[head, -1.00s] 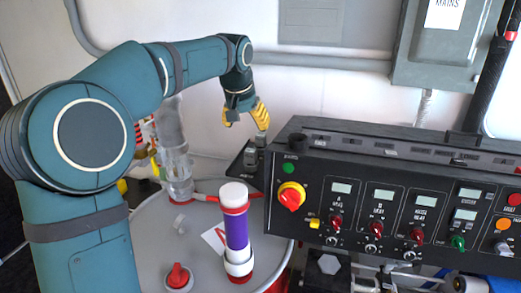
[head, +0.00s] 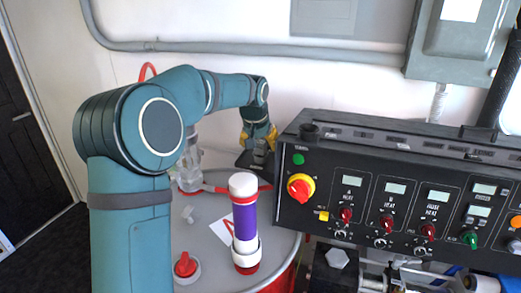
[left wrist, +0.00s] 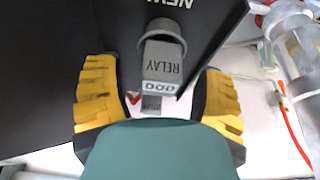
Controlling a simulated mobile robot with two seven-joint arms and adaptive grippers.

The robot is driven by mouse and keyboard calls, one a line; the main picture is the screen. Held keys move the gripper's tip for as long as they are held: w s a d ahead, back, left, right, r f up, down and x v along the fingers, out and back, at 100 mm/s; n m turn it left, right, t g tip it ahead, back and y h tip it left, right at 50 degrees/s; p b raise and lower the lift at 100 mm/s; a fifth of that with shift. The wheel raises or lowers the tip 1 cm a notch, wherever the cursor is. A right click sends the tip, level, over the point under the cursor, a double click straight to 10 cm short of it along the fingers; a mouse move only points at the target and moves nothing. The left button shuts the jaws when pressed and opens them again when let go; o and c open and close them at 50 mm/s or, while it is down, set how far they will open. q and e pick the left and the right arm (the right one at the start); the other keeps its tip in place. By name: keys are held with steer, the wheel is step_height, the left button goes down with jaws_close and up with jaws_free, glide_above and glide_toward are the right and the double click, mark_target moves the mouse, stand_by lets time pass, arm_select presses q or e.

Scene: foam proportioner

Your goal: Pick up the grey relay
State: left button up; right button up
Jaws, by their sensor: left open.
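The grey relay (left wrist: 161,62), marked "RELAY", shows in the left wrist view on a black tray (left wrist: 215,22) with white lettering. My left gripper (left wrist: 158,98) is open, with one yellow finger on each side of the relay's near end and gaps between. In the head view my left gripper (head: 260,137) is low over the black tray (head: 246,160), left of the control panel. I cannot make out the relay there, behind the gripper. My right gripper is not in view.
The black control panel (head: 400,192) stands close to the right of my left gripper. A white and purple cylinder (head: 245,222) stands upright on the grey drum lid (head: 212,262). A clear fitting (head: 190,172) with a red hose is at its left. A grey wall pipe runs behind.

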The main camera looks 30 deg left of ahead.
mark_target(261, 140)
arm_select(q)
steer(key=shift+w+f, duration=0.3)
steer(key=shift+f, duration=0.35)
steer(key=shift+s, duration=0.1)
jaws_close()
step_height(261, 140, up, 10)
steer(key=shift+f+p, duration=0.25)
steer(key=shift+p, duration=0.65)
step_height(261, 140, up, 6)
steer(key=p, duration=0.5)
steer(key=shift+f, duration=0.15)
steer(key=shift+f, duration=0.1)
